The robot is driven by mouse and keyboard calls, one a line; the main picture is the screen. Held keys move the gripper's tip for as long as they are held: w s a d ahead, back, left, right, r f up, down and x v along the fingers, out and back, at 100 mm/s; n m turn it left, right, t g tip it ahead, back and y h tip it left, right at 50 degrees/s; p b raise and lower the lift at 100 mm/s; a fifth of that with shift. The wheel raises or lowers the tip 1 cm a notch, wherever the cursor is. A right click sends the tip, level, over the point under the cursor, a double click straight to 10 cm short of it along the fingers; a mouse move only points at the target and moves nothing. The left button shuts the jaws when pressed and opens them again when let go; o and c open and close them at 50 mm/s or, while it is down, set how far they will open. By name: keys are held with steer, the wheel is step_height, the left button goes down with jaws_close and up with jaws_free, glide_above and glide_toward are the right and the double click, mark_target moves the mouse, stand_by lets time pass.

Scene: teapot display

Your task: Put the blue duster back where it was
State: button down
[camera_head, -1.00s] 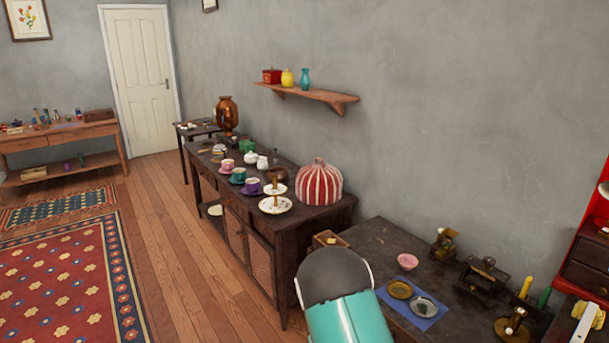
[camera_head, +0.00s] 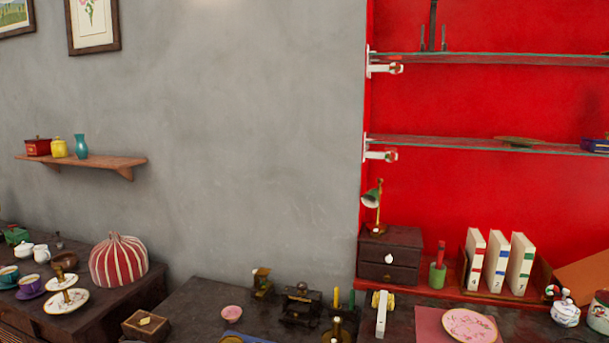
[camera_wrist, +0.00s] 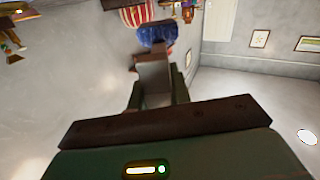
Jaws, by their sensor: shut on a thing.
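The blue duster (camera_wrist: 157,34) shows at the top centre of the wrist view as a fluffy dark blue head, just beyond my fingertips. My gripper (camera_wrist: 156,62) is shut on it, probably by its handle, which is mostly hidden between the fingers. The wrist view looks upside down, with a bright ceiling lamp low at the right. The head view shows neither my gripper nor the duster.
In the head view, a dark table (camera_head: 195,302) holds small brass items. To its right are a red shelf unit (camera_head: 460,215), a small drawer box (camera_head: 390,257) and white books (camera_head: 497,262). A striped cosy (camera_head: 120,262) and a wall shelf (camera_head: 110,162) are at left.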

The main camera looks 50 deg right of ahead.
steer(key=s+f, duration=0.3)
steer(key=f, duration=0.1)
steer(key=shift+s+f, duration=0.2)
steer(key=shift+s, duration=0.15)
steer(key=shift+d, duration=0.1)
stand_by(0.4)
